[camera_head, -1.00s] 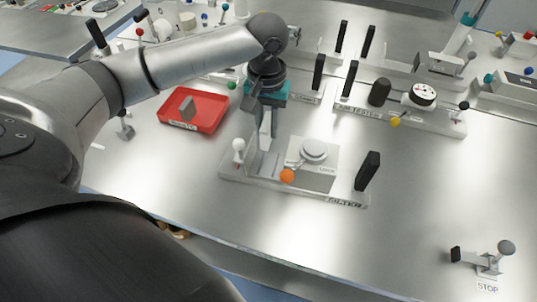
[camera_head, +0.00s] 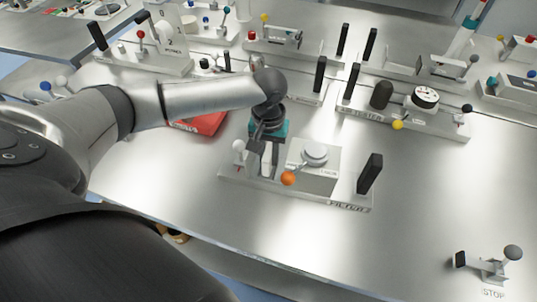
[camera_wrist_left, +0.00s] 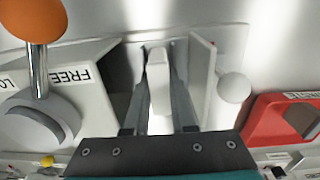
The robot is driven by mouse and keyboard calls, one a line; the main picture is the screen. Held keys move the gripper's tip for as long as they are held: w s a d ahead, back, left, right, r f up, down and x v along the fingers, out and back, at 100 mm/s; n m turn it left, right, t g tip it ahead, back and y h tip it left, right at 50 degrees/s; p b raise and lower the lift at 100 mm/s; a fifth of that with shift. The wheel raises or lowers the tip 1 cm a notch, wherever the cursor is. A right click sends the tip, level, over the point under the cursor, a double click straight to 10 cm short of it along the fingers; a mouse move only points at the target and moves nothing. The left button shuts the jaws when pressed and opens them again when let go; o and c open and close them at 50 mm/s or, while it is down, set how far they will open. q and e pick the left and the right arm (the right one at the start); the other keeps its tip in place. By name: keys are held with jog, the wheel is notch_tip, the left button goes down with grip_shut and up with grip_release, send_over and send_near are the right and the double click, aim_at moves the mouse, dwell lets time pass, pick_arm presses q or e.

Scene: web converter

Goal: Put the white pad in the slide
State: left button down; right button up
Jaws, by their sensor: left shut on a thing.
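The white pad (camera_wrist_left: 158,75) is a narrow upright white piece between the two dark fingers of my left gripper (camera_wrist_left: 160,95) in the left wrist view. In the head view my left gripper (camera_head: 266,166) is shut on it, pointing down over the left part of the FILTER station (camera_head: 232,178). The pad is between an upright plate with a white knob (camera_head: 239,146) and the grey block (camera_head: 313,179) with an orange-tipped lever. I take this gap as the slide. I cannot tell whether the pad touches its floor. My right gripper is not in view.
A red tray (camera_head: 203,124) lies partly behind my left forearm. A black upright handle (camera_head: 370,173) stands at the station's right end. Other stations with a dial (camera_head: 425,97) and levers are behind. The table front right is clear, apart from the STOP lever (camera_head: 490,266).

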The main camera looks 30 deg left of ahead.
aim_at(268, 152)
pick_arm(q)
jog(key=c, duration=0.7)
grip_release()
jog(key=shift+f, duration=0.1)
jog(key=shift+c, duration=0.2)
notch_tip(268, 152, up, 12)
jog(key=p, duration=0.1)
